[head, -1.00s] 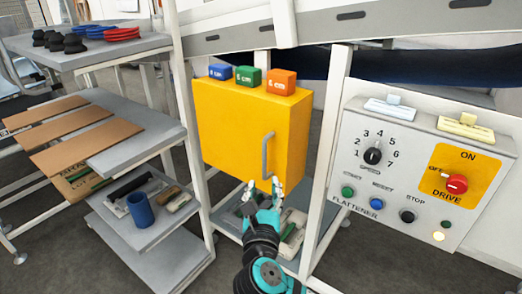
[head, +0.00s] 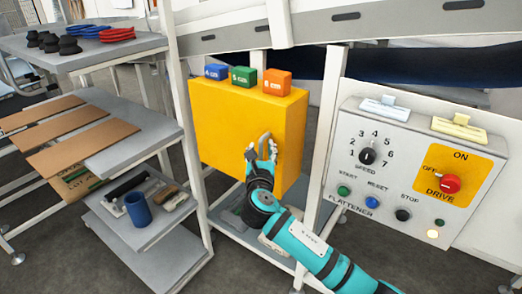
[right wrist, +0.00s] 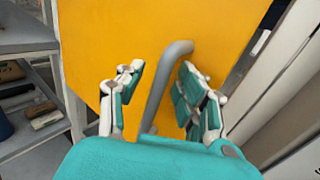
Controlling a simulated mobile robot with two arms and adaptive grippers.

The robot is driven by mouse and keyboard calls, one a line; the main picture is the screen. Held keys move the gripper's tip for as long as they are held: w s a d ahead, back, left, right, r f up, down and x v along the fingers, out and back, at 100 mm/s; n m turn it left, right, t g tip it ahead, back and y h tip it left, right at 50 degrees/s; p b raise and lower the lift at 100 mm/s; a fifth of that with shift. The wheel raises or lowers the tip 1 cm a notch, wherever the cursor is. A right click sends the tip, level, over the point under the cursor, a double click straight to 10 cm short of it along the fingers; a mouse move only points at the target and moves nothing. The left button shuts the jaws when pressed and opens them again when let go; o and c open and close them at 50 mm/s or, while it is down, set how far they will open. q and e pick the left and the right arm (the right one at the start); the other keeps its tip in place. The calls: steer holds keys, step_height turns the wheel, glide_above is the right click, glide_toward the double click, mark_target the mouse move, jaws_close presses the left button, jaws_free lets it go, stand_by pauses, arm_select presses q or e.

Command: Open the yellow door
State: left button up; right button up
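The yellow door (head: 222,118) is the front of a yellow cabinet and appears shut. Its grey bar handle (right wrist: 166,82) shows in the right wrist view, running between the fingers of my right gripper (right wrist: 158,90). The fingers stand apart on both sides of the handle, with a gap visible on each side. In the head view my right gripper (head: 261,148) is in front of the door's right part and hides most of the handle. My left gripper is not in view.
Blue, green and orange blocks (head: 243,76) stand on the cabinet top. A white frame post (head: 322,140) and a control panel (head: 415,165) are to the right. Shelves (head: 150,235) with a blue cup (head: 138,208) are to the left.

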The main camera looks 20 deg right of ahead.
jaws_close()
steer(key=shift+f, duration=0.1)
stand_by(0.5)
